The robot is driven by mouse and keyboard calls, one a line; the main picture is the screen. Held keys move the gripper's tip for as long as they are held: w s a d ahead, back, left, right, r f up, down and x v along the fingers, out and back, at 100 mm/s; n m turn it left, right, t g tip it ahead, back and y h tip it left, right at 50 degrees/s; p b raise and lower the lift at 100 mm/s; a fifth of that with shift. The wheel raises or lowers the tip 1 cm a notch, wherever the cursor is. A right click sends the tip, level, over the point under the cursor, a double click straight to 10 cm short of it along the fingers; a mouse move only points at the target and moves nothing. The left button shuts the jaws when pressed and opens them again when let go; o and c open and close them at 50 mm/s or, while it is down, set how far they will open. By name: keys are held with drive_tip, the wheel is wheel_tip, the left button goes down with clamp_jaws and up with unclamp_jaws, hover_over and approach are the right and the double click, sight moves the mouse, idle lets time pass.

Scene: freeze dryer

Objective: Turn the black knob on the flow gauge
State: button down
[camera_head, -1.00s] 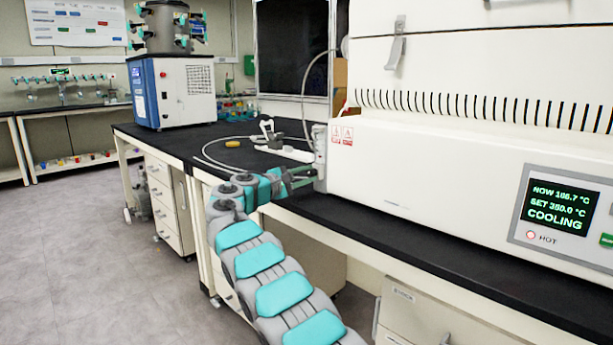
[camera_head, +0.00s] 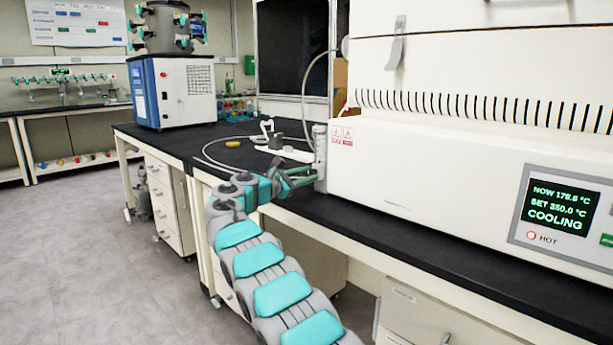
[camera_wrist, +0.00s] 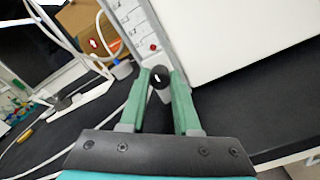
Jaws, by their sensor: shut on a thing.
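The flow gauge is a narrow upright white column (camera_head: 319,155) at the left end of the big white furnace, on the black bench. In the wrist view its pale body (camera_wrist: 143,32) with markings and a small red dot rises behind the fingertips. The black knob (camera_wrist: 160,77), with a white mark, sits low on its front. My gripper (camera_wrist: 160,84) has its two green fingers on either side of the knob, shut on it. In the head view my gripper (camera_head: 300,178) reaches the gauge's lower part, and the knob is not distinguishable there.
The furnace (camera_head: 440,175) fills the right side; its display reads COOLING and HOT. A white power strip (camera_head: 284,152), a tube and a yellow item (camera_head: 232,144) lie on the bench left of the gauge. A blue and white freeze dryer (camera_head: 172,90) stands farther back.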

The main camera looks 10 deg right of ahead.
drive_tip(key=shift+f, duration=0.1)
drive_tip(key=c, duration=0.6)
unclamp_jaws()
drive_tip(key=shift+a, duration=0.1)
drive_tip(key=b+v, duration=0.1)
drive_tip(key=v, duration=0.6)
drive_tip(key=shift+s+a, duration=0.2)
drive_tip(key=shift+a, duration=0.1)
